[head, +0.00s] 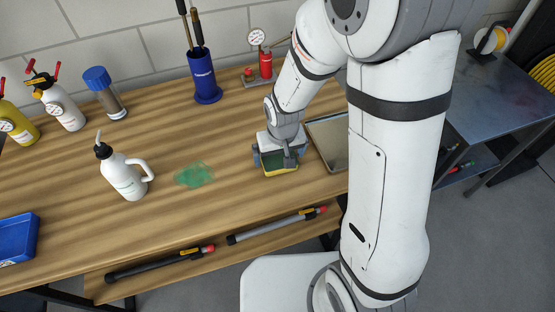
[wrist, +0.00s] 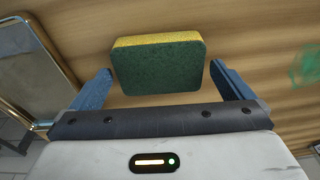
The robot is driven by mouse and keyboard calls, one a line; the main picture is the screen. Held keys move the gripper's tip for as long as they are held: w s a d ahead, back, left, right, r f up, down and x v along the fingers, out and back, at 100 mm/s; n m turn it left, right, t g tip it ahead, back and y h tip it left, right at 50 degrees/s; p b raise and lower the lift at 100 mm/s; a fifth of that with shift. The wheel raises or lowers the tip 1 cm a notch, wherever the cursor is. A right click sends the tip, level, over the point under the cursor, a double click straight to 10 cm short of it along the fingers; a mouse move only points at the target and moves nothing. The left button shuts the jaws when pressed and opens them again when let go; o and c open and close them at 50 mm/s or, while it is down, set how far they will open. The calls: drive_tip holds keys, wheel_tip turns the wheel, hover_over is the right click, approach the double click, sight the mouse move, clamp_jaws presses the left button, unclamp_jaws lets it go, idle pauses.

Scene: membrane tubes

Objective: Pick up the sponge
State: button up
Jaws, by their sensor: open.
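The sponge (wrist: 158,66) is yellow with a dark green scouring side, and in the wrist view it lies between the two blue fingers of my gripper (wrist: 160,88). A gap shows on each side between the sponge and the fingers, so my gripper is open around or just above it. In the head view the sponge (head: 279,168) shows under my gripper (head: 278,158) on the wooden table, partly hidden by it. I cannot tell the exact height of the fingers over the table.
A metal tray (head: 327,140) lies close to the right of the sponge. A blue holder (head: 205,85) and a red gauge device (head: 264,66) stand behind.

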sight(279, 159)
drive_tip(key=shift+f, duration=0.4)
drive_tip(key=c, duration=0.8)
drive_tip(key=shift+r, duration=0.1)
wheel_tip(279, 159, up, 10)
drive_tip(key=o, duration=0.4)
drive_tip(key=c, duration=0.3)
